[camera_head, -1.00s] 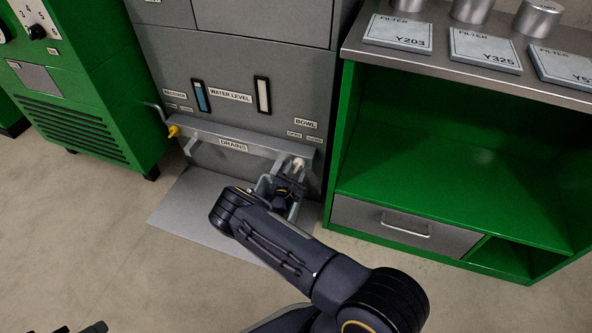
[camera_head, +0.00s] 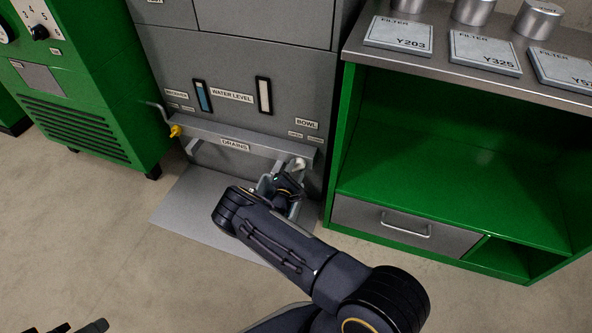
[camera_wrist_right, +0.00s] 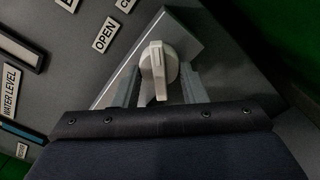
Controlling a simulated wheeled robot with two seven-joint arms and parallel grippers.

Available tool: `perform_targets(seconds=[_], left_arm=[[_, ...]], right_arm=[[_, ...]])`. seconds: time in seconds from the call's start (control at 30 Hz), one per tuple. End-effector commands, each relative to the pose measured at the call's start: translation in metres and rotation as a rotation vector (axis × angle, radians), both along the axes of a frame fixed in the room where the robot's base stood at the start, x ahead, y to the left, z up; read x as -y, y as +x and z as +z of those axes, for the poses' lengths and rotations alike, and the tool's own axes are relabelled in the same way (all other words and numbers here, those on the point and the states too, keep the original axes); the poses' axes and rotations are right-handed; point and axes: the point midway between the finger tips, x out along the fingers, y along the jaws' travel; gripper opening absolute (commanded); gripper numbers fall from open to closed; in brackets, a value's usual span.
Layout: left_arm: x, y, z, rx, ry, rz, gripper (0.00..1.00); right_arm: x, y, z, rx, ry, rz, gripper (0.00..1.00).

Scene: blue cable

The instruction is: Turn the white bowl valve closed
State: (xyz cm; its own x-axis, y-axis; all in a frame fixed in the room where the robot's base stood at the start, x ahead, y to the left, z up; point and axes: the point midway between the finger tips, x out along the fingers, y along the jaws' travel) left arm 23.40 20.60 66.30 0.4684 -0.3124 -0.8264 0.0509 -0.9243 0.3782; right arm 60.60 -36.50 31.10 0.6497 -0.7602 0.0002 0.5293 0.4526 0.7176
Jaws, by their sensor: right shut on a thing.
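The white bowl valve (camera_head: 299,163) sits at the right end of the grey drain ledge, below the BOWL label (camera_head: 306,123). In the right wrist view, its white handle (camera_wrist_right: 158,68) lies between my two grey fingers, with its long bar pointing down the picture. My right gripper (camera_head: 290,177) is shut on the valve; the exact contact is partly hidden by the wrist. Only dark tips of my left gripper (camera_head: 82,327) show at the bottom left edge, far from the valve, and their opening is unclear.
A yellow valve (camera_head: 175,131) is at the ledge's left end. The DRAINS ledge (camera_head: 262,149) sticks out above a grey floor plate (camera_head: 190,208). A green shelf unit (camera_head: 348,140) stands close on the right. A green cabinet (camera_head: 95,85) stands left. The floor at front left is clear.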

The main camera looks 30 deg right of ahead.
Motion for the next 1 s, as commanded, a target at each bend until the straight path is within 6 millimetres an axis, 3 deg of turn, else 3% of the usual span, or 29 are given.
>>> perform_targets(seconds=[0.23,0.27,0.4,0.73,1.0], left_arm=[[0.0,0.0,0.0,0.0,0.0,0.0,0.36],[0.0,0.0,0.0,0.0,0.0,0.0,0.36],[0.0,0.0,0.0,0.0,0.0,0.0,0.36],[0.0,0.0,0.002,0.0,0.0,0.0,0.36],[0.0,0.0,0.017,0.0,0.0,0.0,0.36]], right_arm=[[0.0,0.0,0.0,0.001,0.002,-0.001,0.15],[0.0,0.0,0.0,0.001,0.002,-0.002,0.41],[0.0,0.0,0.0,0.0,0.001,-0.001,0.59],[-0.003,-0.002,0.001,-0.001,0.001,0.0,0.59],[-0.035,-0.029,0.002,-0.002,0.001,0.002,0.59]])
